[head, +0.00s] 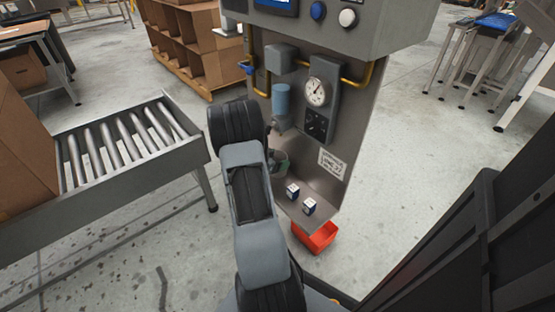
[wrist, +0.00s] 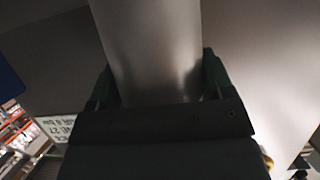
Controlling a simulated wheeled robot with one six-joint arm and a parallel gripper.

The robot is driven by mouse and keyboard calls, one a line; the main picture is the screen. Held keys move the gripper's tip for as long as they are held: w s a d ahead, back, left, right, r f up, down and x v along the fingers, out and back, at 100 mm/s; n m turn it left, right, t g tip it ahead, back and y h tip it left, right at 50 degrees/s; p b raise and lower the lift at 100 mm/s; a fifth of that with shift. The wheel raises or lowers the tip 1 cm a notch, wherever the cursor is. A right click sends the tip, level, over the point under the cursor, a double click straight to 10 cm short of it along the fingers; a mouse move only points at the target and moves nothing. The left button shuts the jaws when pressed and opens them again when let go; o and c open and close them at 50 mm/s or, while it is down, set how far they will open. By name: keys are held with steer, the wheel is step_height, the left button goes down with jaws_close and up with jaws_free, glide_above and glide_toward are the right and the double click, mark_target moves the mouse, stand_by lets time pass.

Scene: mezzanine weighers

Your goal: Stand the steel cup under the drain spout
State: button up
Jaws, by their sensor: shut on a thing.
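The steel cup (wrist: 155,45) fills the upper middle of the wrist view as a smooth grey wall. My gripper (wrist: 158,82) is shut on it, with a dark green finger on each side. In the head view my gripper (head: 280,160) is low in front of the steel panel, partly hidden behind my arm, and I cannot make out the cup clearly there. A blue filter bowl (head: 282,98) hangs on the panel, with a grey fitting (head: 281,123) below it that looks like the drain spout. The gripper is below this fitting. I cannot tell whether the cup touches the shelf.
A red bin (head: 316,237) is below. A pressure gauge (head: 316,92) and yellow pipe (head: 365,78) are on the panel. A roller conveyor (head: 120,145) stands left.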

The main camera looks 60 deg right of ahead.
steer(key=o, duration=1)
steer(key=shift+c, duration=0.2)
